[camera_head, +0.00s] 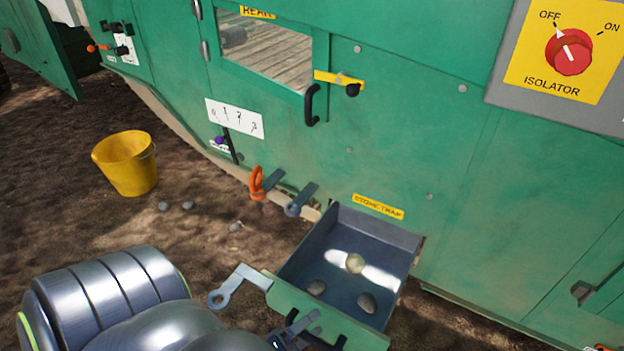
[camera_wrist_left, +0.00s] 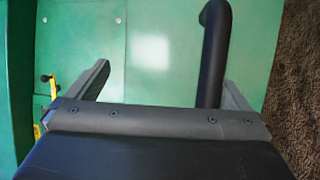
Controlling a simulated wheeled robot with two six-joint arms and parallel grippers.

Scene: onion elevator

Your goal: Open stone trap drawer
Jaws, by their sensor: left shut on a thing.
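The stone trap drawer (camera_head: 335,237) is pulled out of the green machine, low under the yellow STONE TRAP label (camera_head: 378,206). Its inside shows, with one pale round thing (camera_head: 355,263) and two grey stones (camera_head: 316,288) (camera_head: 367,302) on the floor. My left gripper (camera_head: 298,330) is at the drawer's green front panel (camera_head: 285,296), shut on its black handle. In the left wrist view the black handle (camera_wrist_left: 213,50) shows by the right finger of the gripper (camera_wrist_left: 165,92). The grip itself is partly hidden. My right gripper is out of view.
A grey latch arm (camera_head: 240,284) sticks out left of the drawer front. An orange clip (camera_head: 258,184) and grey brackets (camera_head: 300,200) stick out from the machine. A yellow bucket (camera_head: 127,165) stands on the ground at left, with several loose stones nearby.

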